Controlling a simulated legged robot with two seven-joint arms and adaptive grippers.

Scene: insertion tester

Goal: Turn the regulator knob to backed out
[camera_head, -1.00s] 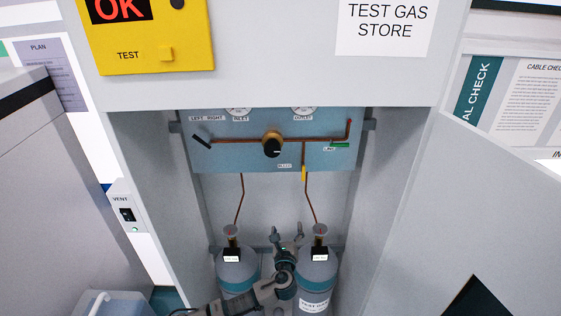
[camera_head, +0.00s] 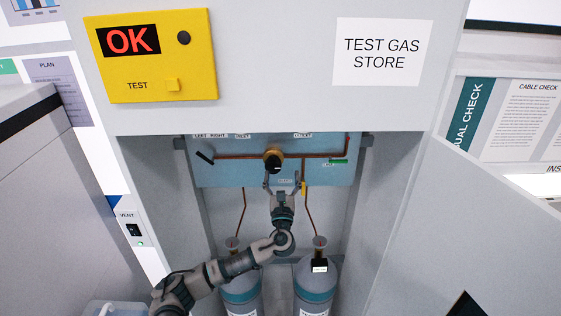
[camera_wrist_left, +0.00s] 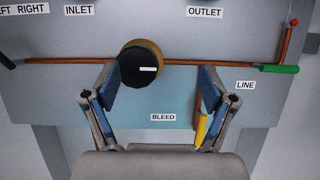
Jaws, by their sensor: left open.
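The regulator knob (camera_head: 273,161) is a black round knob with a white mark, set in a brass body on the blue panel (camera_head: 225,174). In the left wrist view the knob (camera_wrist_left: 139,69) sits left of centre between the fingers, nearer the left finger, with its mark pointing right. My left gripper (camera_head: 282,184) is just below the knob in the head view. It also shows in the left wrist view (camera_wrist_left: 155,85), open and empty, its fingers spread wide. I cannot tell whether the left finger touches the brass body. My right gripper is not in view.
A copper pipe (camera_head: 235,156) runs across the panel. A yellow bleed handle (camera_wrist_left: 201,128) is close to the right finger. A green line handle (camera_wrist_left: 279,68) is farther right. Two gas cylinders (camera_head: 318,275) stand below, and cabinet walls flank the recess.

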